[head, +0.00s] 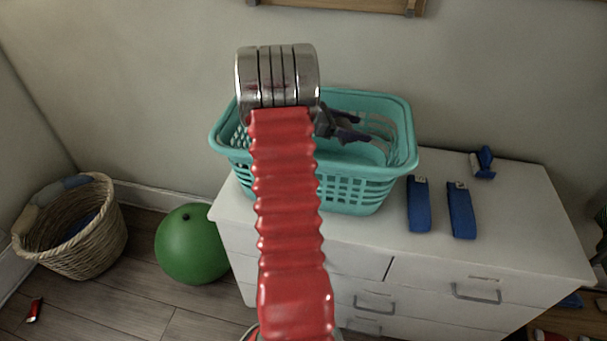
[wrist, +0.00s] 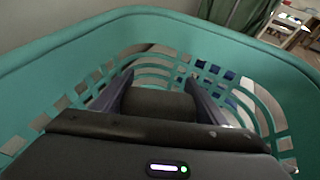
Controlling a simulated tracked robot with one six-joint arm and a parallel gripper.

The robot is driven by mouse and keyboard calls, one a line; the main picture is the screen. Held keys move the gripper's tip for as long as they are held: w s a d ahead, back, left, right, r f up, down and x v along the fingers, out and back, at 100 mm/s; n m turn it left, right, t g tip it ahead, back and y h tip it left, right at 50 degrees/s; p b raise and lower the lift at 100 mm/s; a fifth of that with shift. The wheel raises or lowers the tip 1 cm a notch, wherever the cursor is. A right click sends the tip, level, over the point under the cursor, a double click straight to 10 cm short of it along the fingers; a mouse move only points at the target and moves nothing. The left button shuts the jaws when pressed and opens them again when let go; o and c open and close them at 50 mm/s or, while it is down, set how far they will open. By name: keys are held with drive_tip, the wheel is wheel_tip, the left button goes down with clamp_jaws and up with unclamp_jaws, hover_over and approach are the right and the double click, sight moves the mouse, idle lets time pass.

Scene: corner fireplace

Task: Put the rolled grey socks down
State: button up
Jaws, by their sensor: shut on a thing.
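My gripper (head: 350,135) reaches down inside the teal laundry basket (head: 345,185), which stands on the white chest of drawers. In the wrist view, the two fingers (wrist: 160,98) are shut on the rolled grey socks (wrist: 158,104), a dark grey roll between them. The basket's slotted wall (wrist: 50,62) rises around the fingers in that view. The socks cannot be made out in the head view, where my arm covers part of the basket. Whether the socks touch the basket floor cannot be told.
Two long blue items (head: 419,204) and a small blue one (head: 483,162) lie on the chest top (head: 520,225) right of the basket. A wicker basket (head: 75,250) and a green ball (head: 192,244) are on the floor at left. The chest's right front top is clear.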

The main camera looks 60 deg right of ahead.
drive_tip(key=shift+w+a+f, duration=0.1)
drive_tip(key=shift+w+f, duration=0.45)
drive_tip(key=shift+f, duration=0.1)
drive_tip(key=shift+w+f, duration=0.1)
drive_tip(key=shift+f, duration=0.1)
drive_tip(key=shift+s+f, duration=0.2)
drive_tip(key=shift+f, duration=2.7)
drive_tip(key=shift+f, duration=1.9)
drive_tip(key=shift+f, duration=0.6)
drive_tip(key=o, duration=1.1)
drive_tip(key=shift+c, duration=0.2)
